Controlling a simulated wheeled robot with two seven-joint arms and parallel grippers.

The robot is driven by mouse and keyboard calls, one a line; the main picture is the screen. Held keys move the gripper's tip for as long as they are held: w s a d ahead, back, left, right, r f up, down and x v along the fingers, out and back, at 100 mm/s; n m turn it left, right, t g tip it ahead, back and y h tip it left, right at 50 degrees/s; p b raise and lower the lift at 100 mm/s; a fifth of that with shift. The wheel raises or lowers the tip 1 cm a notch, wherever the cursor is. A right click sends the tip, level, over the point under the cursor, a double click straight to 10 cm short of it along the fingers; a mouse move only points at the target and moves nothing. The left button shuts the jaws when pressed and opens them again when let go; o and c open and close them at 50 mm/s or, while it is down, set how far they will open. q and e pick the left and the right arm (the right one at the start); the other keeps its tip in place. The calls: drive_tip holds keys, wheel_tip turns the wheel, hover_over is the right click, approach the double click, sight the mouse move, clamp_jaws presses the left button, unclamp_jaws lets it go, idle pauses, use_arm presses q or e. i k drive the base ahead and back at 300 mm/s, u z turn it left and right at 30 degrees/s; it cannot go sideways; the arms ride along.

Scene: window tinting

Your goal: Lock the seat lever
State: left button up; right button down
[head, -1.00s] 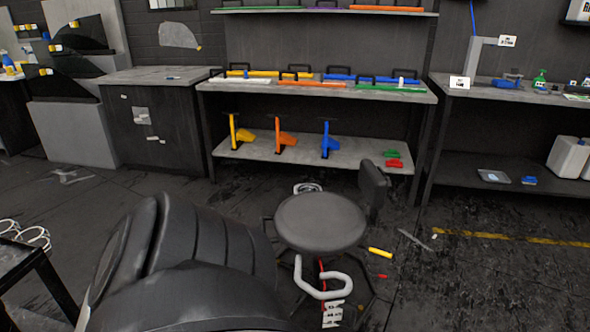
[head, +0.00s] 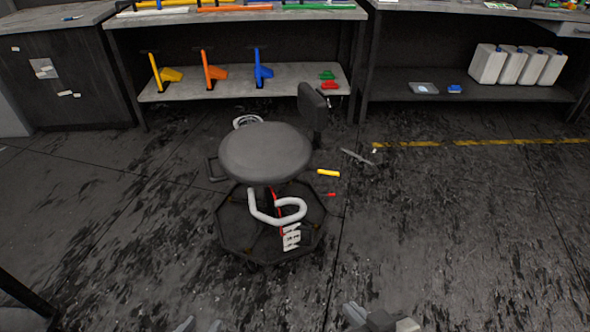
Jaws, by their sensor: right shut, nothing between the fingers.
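A round black stool seat (head: 265,152) stands in the middle of the head view, with a small backrest (head: 312,114) at its right and a dark tray-like base (head: 230,225) below. A thin red part (head: 279,203) shows under the seat, partly behind a bent white tube; I cannot tell whether it is the lever. My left gripper (head: 199,326) barely shows at the bottom edge, its jaw state unclear. My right gripper (head: 380,319) shows at the bottom edge, right of centre, shut and empty. Both are well apart from the stool.
The bent white tube (head: 262,212) and a white piece (head: 291,237) are at the stool base. A yellow piece (head: 328,173) lies on the floor to the right. A bench shelf (head: 300,75) stands behind. The floor in front is clear.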

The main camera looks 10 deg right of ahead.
sight(334, 173)
drive_tip(key=i, duration=1.5)
